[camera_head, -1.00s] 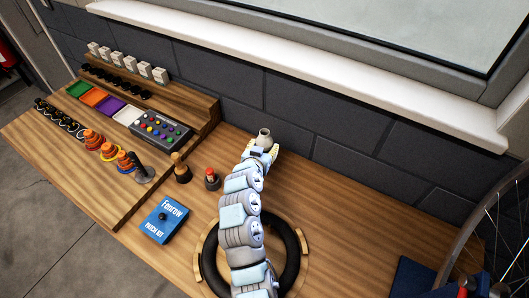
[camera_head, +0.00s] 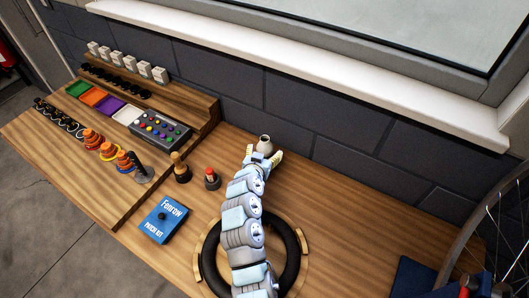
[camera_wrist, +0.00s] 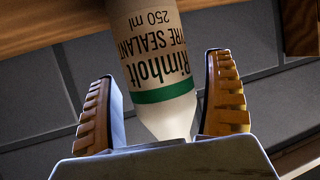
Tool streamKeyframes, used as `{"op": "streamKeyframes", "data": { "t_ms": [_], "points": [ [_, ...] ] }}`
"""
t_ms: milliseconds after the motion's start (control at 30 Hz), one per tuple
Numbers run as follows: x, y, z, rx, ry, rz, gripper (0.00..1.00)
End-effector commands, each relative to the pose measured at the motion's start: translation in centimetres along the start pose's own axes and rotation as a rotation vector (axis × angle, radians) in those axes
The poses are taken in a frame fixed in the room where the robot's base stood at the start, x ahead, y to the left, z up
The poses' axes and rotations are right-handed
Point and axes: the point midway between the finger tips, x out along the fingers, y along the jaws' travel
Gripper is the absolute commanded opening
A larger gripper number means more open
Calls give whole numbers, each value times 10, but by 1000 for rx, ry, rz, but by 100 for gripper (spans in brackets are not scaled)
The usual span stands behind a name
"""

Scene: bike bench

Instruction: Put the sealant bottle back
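The sealant bottle (camera_head: 265,144) is pale, and its round end shows beyond my gripper at the back of the bench, close to the wall. In the wrist view the bottle (camera_wrist: 155,65) has a white label with a green band, and its lettering appears upside down. Its tapered part lies between the fingers. My gripper (camera_head: 264,156) has its fingers spread. In the wrist view the gripper (camera_wrist: 163,105) shows a narrow gap on both sides of the bottle. Its far end is out of that view, and I cannot tell what it rests on.
A red-topped small item (camera_head: 212,179), a wooden-handled tool (camera_head: 181,168) and a blue patch kit box (camera_head: 163,219) stand left of my arm. A black tyre ring (camera_head: 291,274) lies beneath it. A stepped wooden rack (camera_head: 205,118) is at left. The bench right of the gripper is clear.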

Motion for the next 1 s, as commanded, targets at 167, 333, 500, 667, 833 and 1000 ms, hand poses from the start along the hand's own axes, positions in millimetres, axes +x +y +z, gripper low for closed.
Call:
{"op": "streamKeyframes", "data": {
  "t_ms": [167,333,500,667,833,1000],
  "points": [
    [0,0,0,0,0,0,85],
    [-2,0,-5,-1,0,0,85],
    [-15,-1,-3,0,1,-1,85],
    [-32,0,-1,-1,-1,0,85],
    [-51,-1,-3,1,1,-2,85],
    [-72,-1,-2,0,1,-3,85]
  ]
}}
